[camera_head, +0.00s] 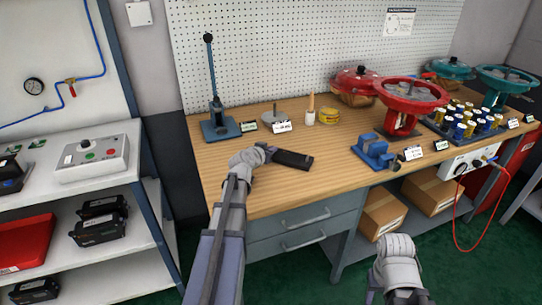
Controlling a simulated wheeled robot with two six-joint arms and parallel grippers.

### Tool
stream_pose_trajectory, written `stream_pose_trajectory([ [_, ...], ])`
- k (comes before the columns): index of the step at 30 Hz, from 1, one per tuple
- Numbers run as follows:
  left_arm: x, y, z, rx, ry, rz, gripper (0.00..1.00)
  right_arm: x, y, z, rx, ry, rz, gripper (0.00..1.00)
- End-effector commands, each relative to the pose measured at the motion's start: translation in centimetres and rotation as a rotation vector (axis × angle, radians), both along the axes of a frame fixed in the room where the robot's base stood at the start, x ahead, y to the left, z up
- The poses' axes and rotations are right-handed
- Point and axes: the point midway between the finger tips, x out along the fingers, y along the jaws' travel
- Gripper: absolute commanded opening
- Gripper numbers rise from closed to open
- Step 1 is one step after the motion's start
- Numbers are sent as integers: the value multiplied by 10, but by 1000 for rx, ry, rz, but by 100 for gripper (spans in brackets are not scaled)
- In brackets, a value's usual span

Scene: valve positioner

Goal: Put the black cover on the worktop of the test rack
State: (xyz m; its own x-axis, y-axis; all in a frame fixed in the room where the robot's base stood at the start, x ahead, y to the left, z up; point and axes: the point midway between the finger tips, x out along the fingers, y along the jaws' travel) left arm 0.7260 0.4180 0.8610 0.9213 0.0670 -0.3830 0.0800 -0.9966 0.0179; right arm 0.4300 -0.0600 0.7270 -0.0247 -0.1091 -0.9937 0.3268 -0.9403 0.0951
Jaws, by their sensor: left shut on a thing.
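The black cover (293,160) is a dark, flat, oblong piece at the front of the wooden workbench. My left gripper (268,153) is shut on its left end. The cover is over or on the bench top; I cannot tell whether it touches the wood. The test rack stands at the left, with a pale worktop (85,190) and a white back panel. Part of my right arm shows at the bottom right, in front of the bench; its fingertips cannot be made out.
A grey control box (92,157) and black units (10,175) stand on the rack worktop. A blue post separates rack and bench. The wooden bench (225,165) holds a blue lever press (218,120), a blue vise (373,150) and red valve actuators (403,100).

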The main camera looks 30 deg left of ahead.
Motion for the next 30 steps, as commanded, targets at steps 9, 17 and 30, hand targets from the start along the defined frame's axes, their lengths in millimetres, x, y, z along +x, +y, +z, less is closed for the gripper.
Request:
stream_pose_trajectory([
  [9,0,0,-2,-1,-1,0,0,0,0,-2,0,0,0,50],
  [17,0,0,-2,0,0,0,30,0,0,-2,0,0,0,50],
  [30,-8,-1,6,-1,0,1,37,0,0,6,0,0,0,50],
])
